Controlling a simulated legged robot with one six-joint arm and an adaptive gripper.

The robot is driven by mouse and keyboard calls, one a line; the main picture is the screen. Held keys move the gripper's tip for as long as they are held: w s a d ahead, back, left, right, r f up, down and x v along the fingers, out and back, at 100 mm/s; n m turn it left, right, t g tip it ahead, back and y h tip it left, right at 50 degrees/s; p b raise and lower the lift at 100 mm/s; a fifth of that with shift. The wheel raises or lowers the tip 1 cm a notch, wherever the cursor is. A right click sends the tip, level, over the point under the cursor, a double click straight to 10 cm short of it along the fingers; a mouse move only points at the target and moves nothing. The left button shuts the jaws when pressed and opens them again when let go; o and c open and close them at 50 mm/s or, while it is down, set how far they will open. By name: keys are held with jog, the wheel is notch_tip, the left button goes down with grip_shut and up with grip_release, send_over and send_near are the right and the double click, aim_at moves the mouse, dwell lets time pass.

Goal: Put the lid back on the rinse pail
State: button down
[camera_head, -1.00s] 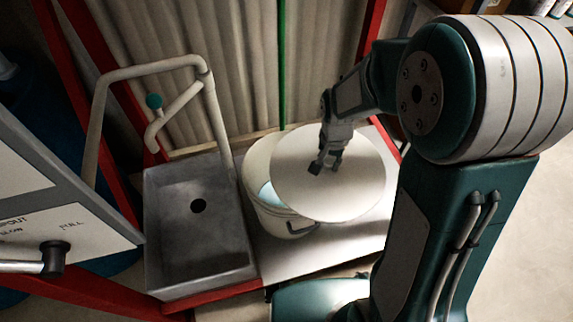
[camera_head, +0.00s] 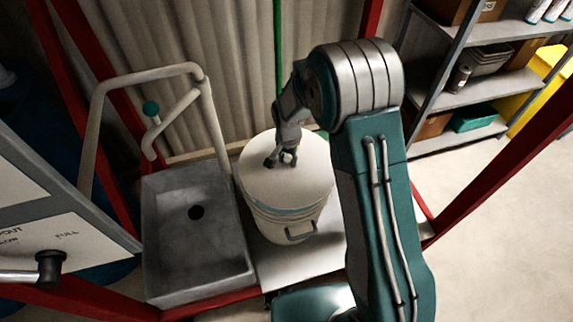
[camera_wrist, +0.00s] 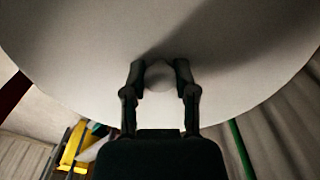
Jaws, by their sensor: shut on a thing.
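The round off-white lid (camera_head: 308,184) is over the mouth of the white rinse pail (camera_head: 268,226) in the head view. A thin bluish strip shows between the lid's near edge and the pail wall, so the lid looks slightly above the rim there. I cannot tell whether its far side touches. My gripper (camera_head: 281,160) is at the middle of the lid, shut on its knob. In the wrist view my gripper (camera_wrist: 160,72) has a finger on each side of the round knob (camera_wrist: 159,78), and the lid (camera_wrist: 70,60) fills most of the picture. The pail's inside is mostly hidden.
A grey sink basin (camera_head: 190,245) with a bent pipe (camera_head: 150,72) stands just left of the pail. A control panel with a lever (camera_head: 48,268) is at far left. A green pole (camera_head: 278,70) rises behind the pail. Shelves (camera_head: 470,92) stand at the right.

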aim_at(286, 165)
jog(key=shift+w+a+f, duration=0.15)
jog(key=shift+a+f, duration=0.05)
jog(key=shift+f, duration=1.6)
jog(key=shift+f, duration=0.25)
jog(key=shift+c, duration=2)
grip_release()
